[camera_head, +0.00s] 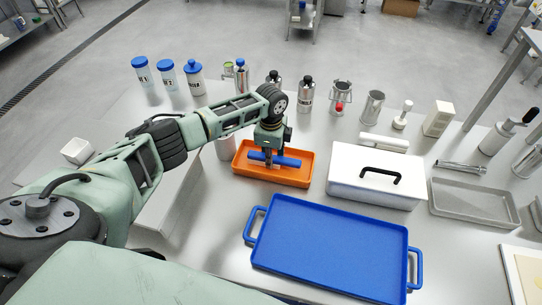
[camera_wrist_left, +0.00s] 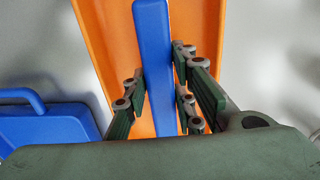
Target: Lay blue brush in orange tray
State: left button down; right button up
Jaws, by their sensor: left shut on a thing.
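The blue brush (camera_head: 284,160) is a long blue bar at the orange tray (camera_head: 243,171), left of the white lidded box. My left gripper (camera_head: 270,160) is shut on the brush from above, over the tray. In the left wrist view the brush (camera_wrist_left: 154,50) runs lengthwise between the fingers (camera_wrist_left: 160,92), with the orange tray (camera_wrist_left: 95,35) behind it. I cannot tell whether the brush touches the tray floor. The brush's bristles are not visible. My right gripper is not in view.
A blue tray (camera_head: 335,240) with handles lies in front of the orange tray. A white box (camera_head: 350,190) with a black handle stands right of it. Several bottles and canisters (camera_head: 307,95) stand behind. A grey tray (camera_head: 470,205) lies at right.

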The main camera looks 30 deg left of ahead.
pick_arm(q)
jog(key=shift+f, duration=0.1)
jog(key=c, duration=1.5)
grip_release()
jog(key=shift+o, duration=0.2)
notch_tip(320, 180, up, 12)
jog(key=b, duration=0.1)
